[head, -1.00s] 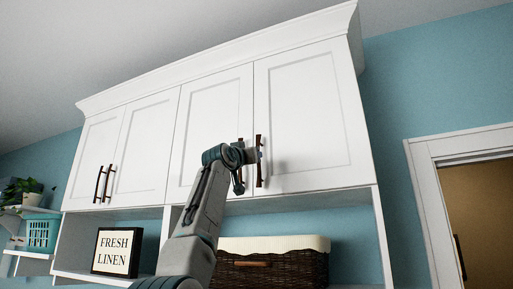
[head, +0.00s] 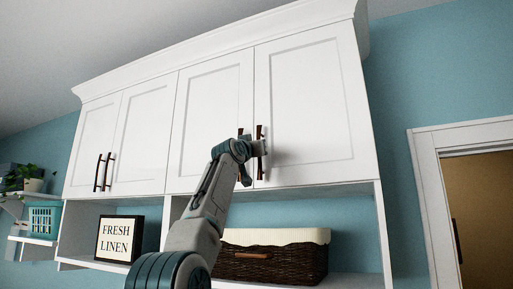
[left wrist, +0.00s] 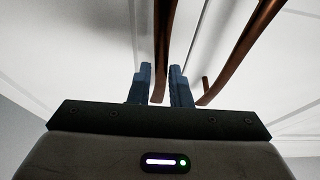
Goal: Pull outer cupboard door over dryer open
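The white wall cupboard has two pairs of closed doors. The outer right door (head: 312,110) has a dark brown bar handle (head: 260,170) at its lower left edge. The neighbouring door (head: 212,115) has a similar handle, mostly hidden behind my wrist. A second bar (left wrist: 243,48) passes to the right, outside the fingers. My right gripper is not in view.
An open shelf below the doors holds a wicker basket (head: 270,262) and a framed sign (head: 115,238). A doorway frame (head: 428,190) stands to the right. A teal basket (head: 43,222) and plant (head: 22,178) are at far left.

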